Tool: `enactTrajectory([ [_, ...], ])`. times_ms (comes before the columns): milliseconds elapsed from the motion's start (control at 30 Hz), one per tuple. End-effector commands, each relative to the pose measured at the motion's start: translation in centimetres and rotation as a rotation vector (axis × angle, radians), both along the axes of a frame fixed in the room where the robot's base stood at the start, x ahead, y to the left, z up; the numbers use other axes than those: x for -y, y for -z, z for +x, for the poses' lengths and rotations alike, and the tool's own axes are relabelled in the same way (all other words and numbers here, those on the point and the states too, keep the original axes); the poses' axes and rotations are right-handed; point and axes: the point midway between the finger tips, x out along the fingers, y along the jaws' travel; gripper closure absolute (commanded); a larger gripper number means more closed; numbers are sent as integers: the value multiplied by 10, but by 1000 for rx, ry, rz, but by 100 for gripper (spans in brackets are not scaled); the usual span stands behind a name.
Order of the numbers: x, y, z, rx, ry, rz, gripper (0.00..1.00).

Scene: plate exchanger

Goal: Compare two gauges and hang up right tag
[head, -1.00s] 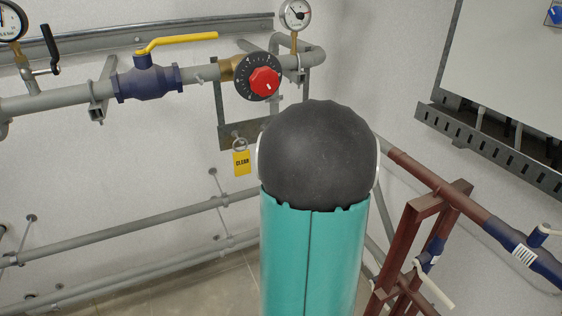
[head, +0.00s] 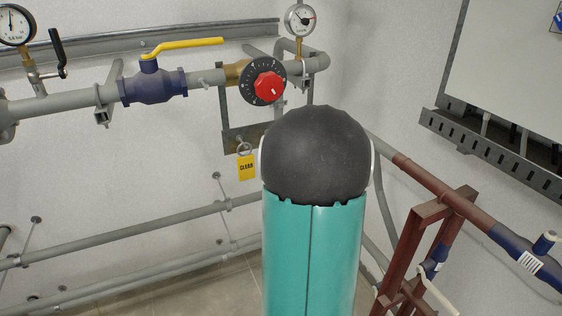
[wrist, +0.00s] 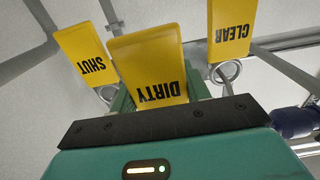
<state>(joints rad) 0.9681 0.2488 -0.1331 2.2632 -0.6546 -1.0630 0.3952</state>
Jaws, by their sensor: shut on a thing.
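The left gauge (head: 14,25) is white-faced, partly cut off by the picture edge, with its needle near upright. The right gauge (head: 300,19) is white-faced; its dark needle points right, near a red mark. In the wrist view my gripper (wrist: 158,90) is shut on a yellow DIRTY tag (wrist: 148,65), which hides much of the green fingers. A yellow SHUT tag (wrist: 82,55) hangs to its left. A yellow tag (wrist: 231,30) reading CLEAR or CLEAN hangs to its right by a ring. One yellow tag (head: 246,167) shows in the head view; my arm hides the gripper there.
A grey pipe carries a blue valve (head: 153,86) with a yellow lever and a red knob (head: 269,87) on a black dial. A grey metal plate (head: 232,138) is behind the tag. Brown pipework (head: 440,185) stands at right, a white cabinet (head: 510,70) above it.

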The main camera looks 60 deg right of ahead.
Motion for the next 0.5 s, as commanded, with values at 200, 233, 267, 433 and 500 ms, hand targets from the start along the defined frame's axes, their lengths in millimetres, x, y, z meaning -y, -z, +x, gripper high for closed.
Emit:
enactTrajectory([
  [200, 3, 0, 5, 0, 0, 0, 75],
  [233, 3, 0, 6, 0, 0, 0, 75],
  [267, 4, 0, 7, 0, 0, 0, 75],
  [433, 6, 0, 11, 1, 0, -1, 75],
  [500, 7, 0, 12, 1, 0, -1, 75],
])
